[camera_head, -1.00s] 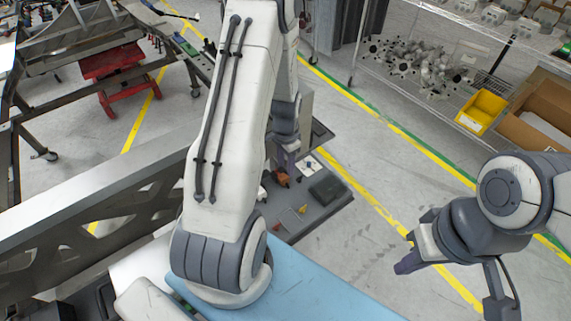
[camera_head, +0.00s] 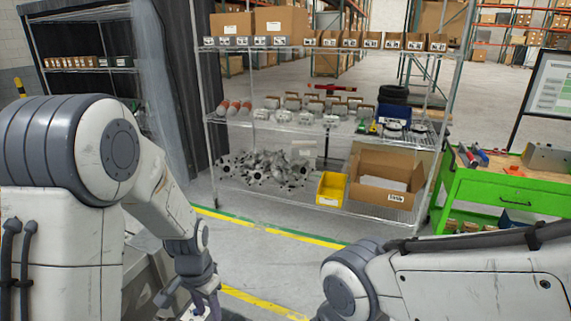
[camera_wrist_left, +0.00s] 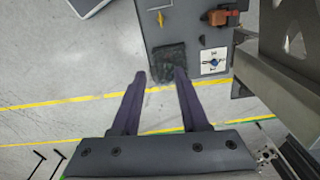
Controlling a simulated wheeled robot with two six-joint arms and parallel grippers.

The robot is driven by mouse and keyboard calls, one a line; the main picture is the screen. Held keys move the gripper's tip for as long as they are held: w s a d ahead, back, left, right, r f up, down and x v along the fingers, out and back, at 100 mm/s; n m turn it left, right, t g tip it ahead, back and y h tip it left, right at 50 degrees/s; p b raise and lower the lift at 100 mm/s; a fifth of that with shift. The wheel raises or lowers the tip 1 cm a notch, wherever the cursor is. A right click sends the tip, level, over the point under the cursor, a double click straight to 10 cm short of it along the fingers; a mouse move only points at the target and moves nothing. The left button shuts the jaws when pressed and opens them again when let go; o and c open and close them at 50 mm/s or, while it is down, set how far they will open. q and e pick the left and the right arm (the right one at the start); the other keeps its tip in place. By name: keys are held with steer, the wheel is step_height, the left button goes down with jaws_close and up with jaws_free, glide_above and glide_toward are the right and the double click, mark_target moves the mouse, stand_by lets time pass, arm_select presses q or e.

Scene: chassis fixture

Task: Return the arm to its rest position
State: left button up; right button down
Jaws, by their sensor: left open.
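My left arm comes in from the left in the head view, and its gripper (camera_head: 195,300) hangs low at the bottom edge, partly cut off. In the left wrist view the left gripper (camera_wrist_left: 160,76) has its two dark fingers apart with nothing between them. Its fingertips appear near a dark square pad (camera_wrist_left: 168,65) on a grey work surface; the height above it is unclear. My right arm comes in from the right in the head view. Its gripper is outside the picture.
The grey surface (camera_wrist_left: 185,25) holds an orange-brown tool (camera_wrist_left: 222,17), a white square (camera_wrist_left: 215,62) and a small yellow item (camera_wrist_left: 161,18). A metal frame (camera_wrist_left: 285,75) stands close on the right. Ahead are a wire shelf (camera_head: 320,207) with a yellow bin (camera_head: 331,188) and a green bench (camera_head: 500,190).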

arm_select(q)
steer(key=s+d+r, duration=0.3)
steer(key=s+d, duration=0.1)
steer(key=s, duration=0.2)
steer(key=s+d+r+m+b, duration=0.1)
steer(key=s+d+r, duration=0.3)
steer(key=s+d, duration=0.1)
steer(key=s+d+r+m, duration=0.1)
steer(key=s+d+r, duration=0.2)
steer(key=s, duration=0.5)
steer(key=shift+d+r+h, duration=0.3)
steer(key=shift+d+h, duration=0.1)
steer(key=shift+d, duration=0.5)
